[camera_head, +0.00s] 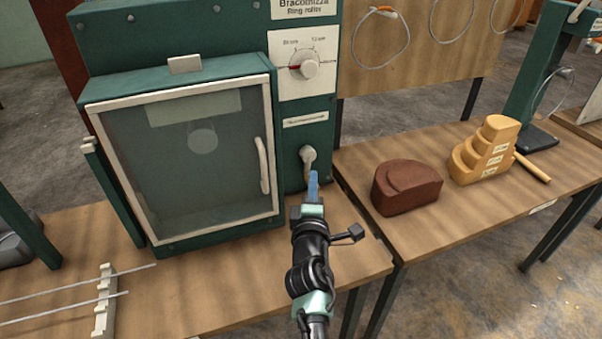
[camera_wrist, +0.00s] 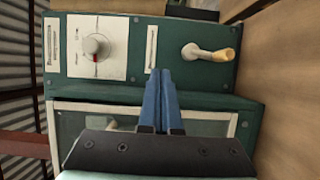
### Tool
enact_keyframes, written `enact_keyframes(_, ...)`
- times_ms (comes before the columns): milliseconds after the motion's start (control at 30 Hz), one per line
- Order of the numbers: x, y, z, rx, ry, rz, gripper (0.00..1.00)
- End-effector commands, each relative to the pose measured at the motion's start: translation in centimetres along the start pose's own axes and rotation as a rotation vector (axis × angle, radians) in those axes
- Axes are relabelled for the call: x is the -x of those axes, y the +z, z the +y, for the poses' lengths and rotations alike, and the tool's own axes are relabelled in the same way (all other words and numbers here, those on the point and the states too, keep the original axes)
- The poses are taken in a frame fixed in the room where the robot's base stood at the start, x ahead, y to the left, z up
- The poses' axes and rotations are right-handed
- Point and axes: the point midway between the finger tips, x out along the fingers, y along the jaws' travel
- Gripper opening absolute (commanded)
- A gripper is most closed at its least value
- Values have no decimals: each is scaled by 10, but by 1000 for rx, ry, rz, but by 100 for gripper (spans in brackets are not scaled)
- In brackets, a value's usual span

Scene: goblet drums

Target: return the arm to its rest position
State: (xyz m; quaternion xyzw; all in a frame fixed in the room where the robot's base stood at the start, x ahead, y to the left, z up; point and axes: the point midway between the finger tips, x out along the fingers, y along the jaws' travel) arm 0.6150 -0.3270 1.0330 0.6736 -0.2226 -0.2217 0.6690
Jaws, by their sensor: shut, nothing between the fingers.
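My gripper (camera_head: 313,186) is in the middle of the head view, in front of the right side of a green machine (camera_head: 110,65). Its blue fingers are together with nothing between them. In the wrist view my gripper (camera_wrist: 160,85) points at the machine's front panel, and the closed fingers cover part of it. A cream lever handle (camera_head: 308,158) is just beyond the fingertips in the head view. In the wrist view the lever (camera_wrist: 210,53) stands to the right, apart from the fingers. A round dial (camera_head: 309,68) with a red mark is above the lever.
The machine's glass door (camera_head: 190,150) is shut, with a white handle (camera_head: 263,165). A white rack (camera_head: 104,300) with thin rods lies at front left. On the right table stand a brown block (camera_head: 405,187) and yellow stepped blocks (camera_head: 487,150). Wire rings (camera_head: 380,40) hang on a board behind.

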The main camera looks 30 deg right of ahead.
Motion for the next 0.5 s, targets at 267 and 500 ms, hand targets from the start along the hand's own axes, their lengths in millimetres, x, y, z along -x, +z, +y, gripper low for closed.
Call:
enact_keyframes(267,1,0,5,-11,6,1,0)
enact_keyframes(500,11,-41,112,-298,143,67,0)
